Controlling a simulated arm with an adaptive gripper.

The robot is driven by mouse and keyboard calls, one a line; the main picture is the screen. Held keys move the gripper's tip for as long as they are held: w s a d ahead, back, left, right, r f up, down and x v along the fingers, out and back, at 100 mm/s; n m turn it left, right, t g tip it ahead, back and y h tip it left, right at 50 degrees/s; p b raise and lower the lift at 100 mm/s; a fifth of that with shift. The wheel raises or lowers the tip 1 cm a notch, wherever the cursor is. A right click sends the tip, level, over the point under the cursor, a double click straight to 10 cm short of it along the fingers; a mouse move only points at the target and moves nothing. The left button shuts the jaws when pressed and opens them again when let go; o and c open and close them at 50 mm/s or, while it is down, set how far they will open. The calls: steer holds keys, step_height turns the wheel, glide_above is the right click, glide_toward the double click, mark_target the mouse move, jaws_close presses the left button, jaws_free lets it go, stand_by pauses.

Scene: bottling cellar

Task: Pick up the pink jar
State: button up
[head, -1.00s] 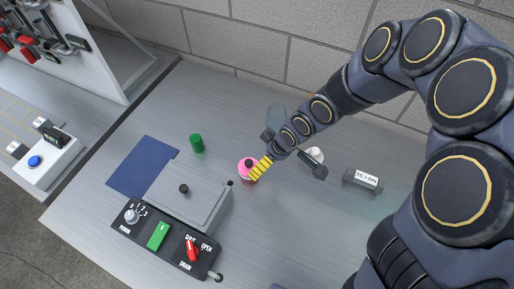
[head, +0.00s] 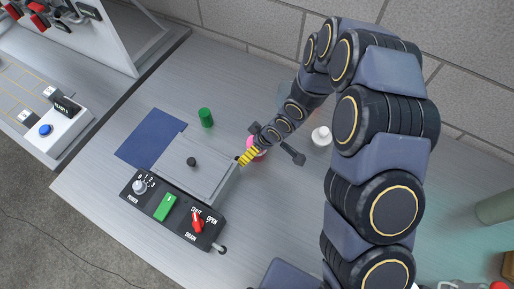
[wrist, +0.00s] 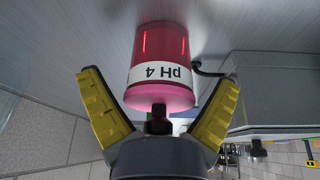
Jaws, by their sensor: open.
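The pink jar (head: 254,154) stands on the grey bench in the head view, partly covered by my gripper (head: 249,155). In the wrist view the pink jar (wrist: 158,55) shows large and inverted, with a white "pH 4" label and a dark knob at its near end. My gripper's yellow fingers (wrist: 161,88) are spread, one on each side of the jar. Visible gaps remain between the fingers and the jar in that view. The gripper holds nothing.
A grey lidded box (head: 193,165) stands close left of the jar, behind a control panel (head: 175,210) with a dial and switches. A green cylinder (head: 206,117) and blue mat (head: 148,138) lie farther left. A white container (head: 321,136) stands to the right.

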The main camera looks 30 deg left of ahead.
steer(key=shift+f, duration=0.25)
steer(key=c, duration=1.1)
steer(key=shift+c, duration=0.2)
